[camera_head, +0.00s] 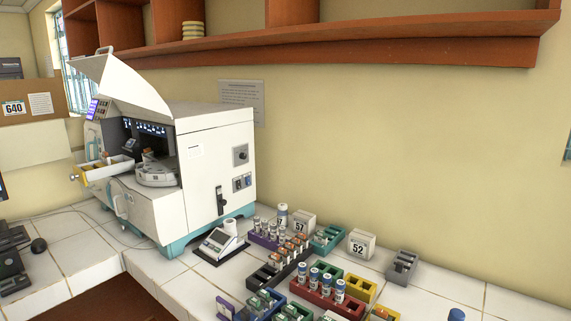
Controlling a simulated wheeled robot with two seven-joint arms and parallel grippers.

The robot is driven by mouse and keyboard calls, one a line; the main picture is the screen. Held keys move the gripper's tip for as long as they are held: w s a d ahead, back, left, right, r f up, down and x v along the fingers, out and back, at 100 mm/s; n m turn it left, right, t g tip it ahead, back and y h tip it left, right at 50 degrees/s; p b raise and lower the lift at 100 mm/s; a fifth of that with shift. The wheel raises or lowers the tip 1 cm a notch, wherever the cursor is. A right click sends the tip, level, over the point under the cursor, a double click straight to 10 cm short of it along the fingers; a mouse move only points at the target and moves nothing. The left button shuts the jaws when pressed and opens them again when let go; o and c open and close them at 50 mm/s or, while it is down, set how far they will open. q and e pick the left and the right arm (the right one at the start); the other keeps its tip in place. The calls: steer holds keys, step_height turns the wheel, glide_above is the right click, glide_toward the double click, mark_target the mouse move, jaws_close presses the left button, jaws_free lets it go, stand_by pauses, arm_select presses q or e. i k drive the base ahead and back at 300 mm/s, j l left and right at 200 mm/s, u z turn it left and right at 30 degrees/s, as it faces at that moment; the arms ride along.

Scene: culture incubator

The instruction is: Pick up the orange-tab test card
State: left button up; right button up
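I cannot single out the orange-tab test card with certainty. A small orange patch (381,313) shows in a yellow holder at the bottom edge, too small and cut off to identify. Another small orange-brown item (148,153) sits inside the open white incubator (215,150), also too small to identify. Orange also shows among the tubes in a dark rack (282,262). Neither of my grippers is in view.
The incubator's lid (125,80) is raised and a yellow-edged tray (105,168) sticks out at its left. Coloured racks, including a red one (325,300) with blue-capped vials, crowd the front counter. A grey rack (402,266) stands at right. Bare tiles (480,298) lie beyond it.

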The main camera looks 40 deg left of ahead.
mark_target(106, 158)
steer(key=u, duration=2.2)
steer(key=i+j, duration=0.95)
steer(key=i, duration=0.1)
